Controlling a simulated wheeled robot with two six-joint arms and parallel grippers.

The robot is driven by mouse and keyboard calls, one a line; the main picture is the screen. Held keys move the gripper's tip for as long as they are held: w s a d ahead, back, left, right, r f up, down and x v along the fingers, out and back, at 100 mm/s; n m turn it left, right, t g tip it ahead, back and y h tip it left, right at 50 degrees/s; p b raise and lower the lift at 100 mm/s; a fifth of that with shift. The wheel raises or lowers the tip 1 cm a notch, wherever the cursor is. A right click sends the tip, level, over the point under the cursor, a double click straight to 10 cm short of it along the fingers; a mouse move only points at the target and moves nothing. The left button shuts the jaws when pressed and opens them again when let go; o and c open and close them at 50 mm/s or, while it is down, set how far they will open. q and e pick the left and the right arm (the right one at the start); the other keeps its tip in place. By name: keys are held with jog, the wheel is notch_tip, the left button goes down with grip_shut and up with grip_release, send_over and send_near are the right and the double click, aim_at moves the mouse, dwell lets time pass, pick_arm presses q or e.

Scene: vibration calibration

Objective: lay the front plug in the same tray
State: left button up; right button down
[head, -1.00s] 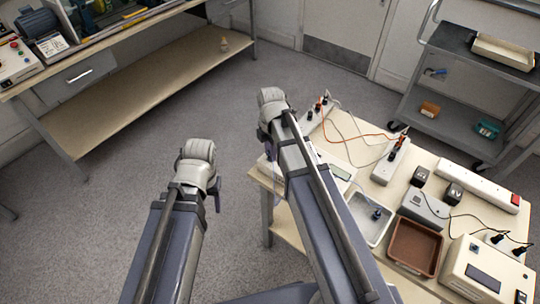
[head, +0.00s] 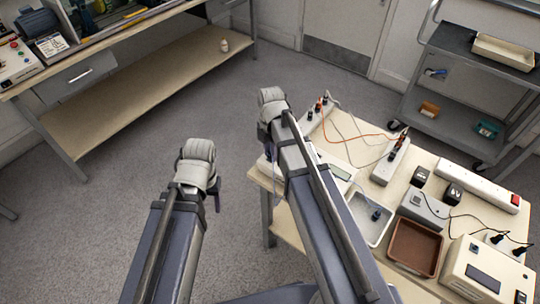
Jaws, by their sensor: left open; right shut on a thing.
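A pale grey tray (head: 370,231) lies on the table with one dark blue plug (head: 376,215) in it. A brown tray (head: 413,248) to its right looks empty. My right gripper (head: 263,134) is beside the table's left edge, near that back strip. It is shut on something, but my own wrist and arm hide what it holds. My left gripper (head: 217,198) is open over the floor, left of the table, its fingers mostly hidden.
A white device with a display (head: 340,172) lies partly behind my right arm. Black adapters, a grey box (head: 424,208), a long strip (head: 480,187) and a cream instrument (head: 484,272) crowd the table's right. Loose cables cross the back. A grey cart (head: 470,100) stands behind.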

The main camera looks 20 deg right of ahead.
jog(key=shift+r+p, duration=0.75)
jog(key=shift+r, duration=0.1)
dwell(1.1)
jog(key=shift+r+p, duration=1.65)
